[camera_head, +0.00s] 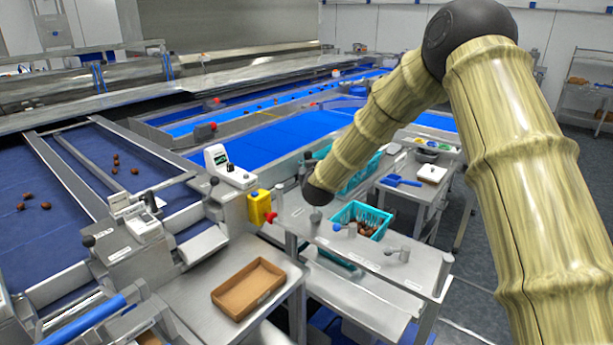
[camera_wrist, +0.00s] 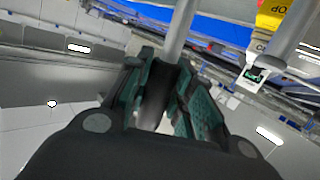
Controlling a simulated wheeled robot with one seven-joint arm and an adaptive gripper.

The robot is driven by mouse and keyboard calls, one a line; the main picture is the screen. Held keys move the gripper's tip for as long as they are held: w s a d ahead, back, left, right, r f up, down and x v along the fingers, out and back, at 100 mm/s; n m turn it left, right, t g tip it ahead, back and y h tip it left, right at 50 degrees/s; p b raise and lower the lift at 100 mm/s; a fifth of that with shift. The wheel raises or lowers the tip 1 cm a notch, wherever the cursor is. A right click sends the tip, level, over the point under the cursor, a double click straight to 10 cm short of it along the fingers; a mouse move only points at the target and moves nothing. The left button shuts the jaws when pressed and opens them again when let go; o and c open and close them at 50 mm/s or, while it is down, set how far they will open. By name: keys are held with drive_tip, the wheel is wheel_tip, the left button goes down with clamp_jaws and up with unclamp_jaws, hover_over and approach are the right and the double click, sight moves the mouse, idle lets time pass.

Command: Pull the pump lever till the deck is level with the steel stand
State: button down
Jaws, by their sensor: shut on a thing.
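In the wrist view, my gripper (camera_wrist: 163,92) has its dark green-padded fingers closed around a dark grip, which I take as the pump lever (camera_wrist: 156,98). A steel rod (camera_wrist: 182,30) runs up from it. In the head view, the dark end of my arm hangs over the left end of a steel bench (camera_head: 345,250); the fingers and lever cannot be made out there. A steel stand (camera_head: 180,300) to the left carries a brown tray (camera_head: 248,288). A lower grey deck (camera_head: 362,292) shows under the bench; I cannot tell whether it is the pumped one.
A teal crate (camera_head: 343,214) with dates sits on the bench, beside a grey fitting (camera_head: 397,253). Blue conveyor belts fill the left and back. Dark floor is open at right.

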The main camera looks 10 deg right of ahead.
drive_tip(key=shift+s+d+t+b, duration=0.3)
drive_tip(key=shift+s+d+b, duration=0.05)
drive_tip(key=shift+s+b, duration=0.2)
drive_tip(key=shift+f, duration=0.1)
drive_tip(key=shift+s+d+f+m+b, duration=0.1)
drive_tip(key=shift+d+f+m+b, duration=0.15)
drive_tip(key=shift+b, duration=0.4)
drive_tip(key=shift+s+d+r+b, duration=0.1)
drive_tip(key=shift+s+b, duration=0.15)
drive_tip(key=shift+b, duration=0.3)
drive_tip(key=s+b, duration=0.1)
drive_tip(key=s+d+m+t+b, duration=0.1)
drive_tip(key=b, duration=0.1)
drive_tip(key=shift+d+r+t, duration=0.2)
drive_tip(key=shift+r+t, duration=0.05)
drive_tip(key=shift+t, duration=0.05)
